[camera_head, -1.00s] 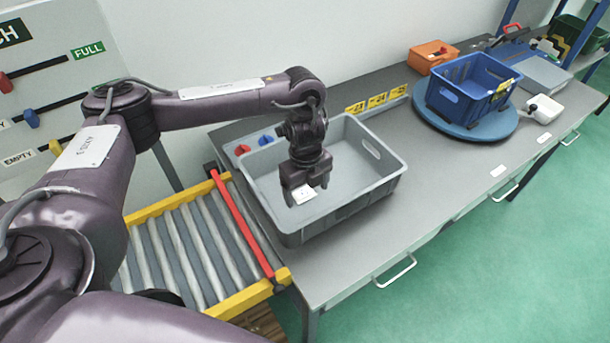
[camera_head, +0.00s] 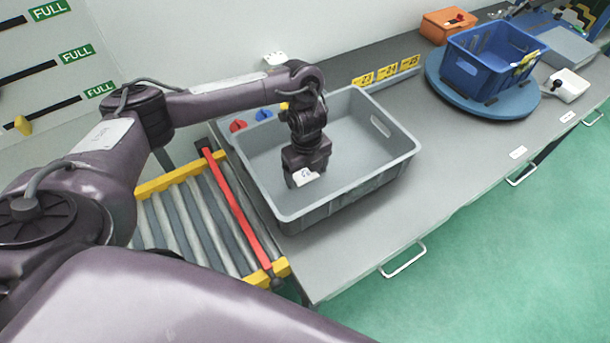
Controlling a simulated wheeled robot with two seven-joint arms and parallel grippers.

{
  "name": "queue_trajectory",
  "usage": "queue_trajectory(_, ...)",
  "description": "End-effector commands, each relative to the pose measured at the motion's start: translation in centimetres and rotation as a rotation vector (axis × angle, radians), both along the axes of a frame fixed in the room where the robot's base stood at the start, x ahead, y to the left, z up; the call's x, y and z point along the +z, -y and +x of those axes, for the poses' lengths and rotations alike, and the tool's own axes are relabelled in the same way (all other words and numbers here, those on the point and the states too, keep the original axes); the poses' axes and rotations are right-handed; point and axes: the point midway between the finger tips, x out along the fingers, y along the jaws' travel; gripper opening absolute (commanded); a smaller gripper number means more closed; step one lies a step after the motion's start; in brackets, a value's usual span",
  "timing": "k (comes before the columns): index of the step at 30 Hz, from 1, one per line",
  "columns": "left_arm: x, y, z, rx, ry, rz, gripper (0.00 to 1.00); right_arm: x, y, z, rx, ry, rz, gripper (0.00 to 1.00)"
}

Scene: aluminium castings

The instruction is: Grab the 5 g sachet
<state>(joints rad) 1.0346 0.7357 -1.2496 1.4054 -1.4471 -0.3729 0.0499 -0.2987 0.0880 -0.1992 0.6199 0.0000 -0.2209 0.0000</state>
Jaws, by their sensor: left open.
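A small white sachet (camera_head: 306,178) with a dark mark shows in the grey crate (camera_head: 345,207), right at the fingertips of my left gripper (camera_head: 301,181). My left gripper points down inside the crate and is open. The fingers partly cover the sachet, and I cannot tell whether they touch it. The mark is too small to read. My right gripper is not in view.
The grey crate's walls surround my left gripper. A roller conveyor (camera_head: 187,222) with a red bar (camera_head: 240,216) lies to the left. A blue crate (camera_head: 487,60) stands on a blue turntable (camera_head: 515,104) at the right. The bench between them is clear.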

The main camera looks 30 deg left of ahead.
Motion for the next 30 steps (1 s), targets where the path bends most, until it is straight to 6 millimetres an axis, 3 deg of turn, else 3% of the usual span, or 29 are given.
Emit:
queue_trajectory(3,-0.3,0.0,0.0,0.001,0.001,0.001,0.8,0.1,-0.4,1.1,0.0,0.018,0.006,0.65)
queue_trajectory(8,-0.2,0.0,0.0,0.001,0.001,0.001,0.79,0.0,-1.0,0.8,-0.003,0.013,0.014,0.65)
queue_trajectory(19,-0.2,0.0,0.0,0.001,0.001,0.0,0.32,-0.1,-1.2,-0.4,-0.003,-0.005,0.015,0.65)
queue_trajectory(30,0.6,0.0,0.1,-0.001,0.004,-0.001,0.32,0.2,-0.5,-0.3,0.0,-0.003,0.006,0.65)
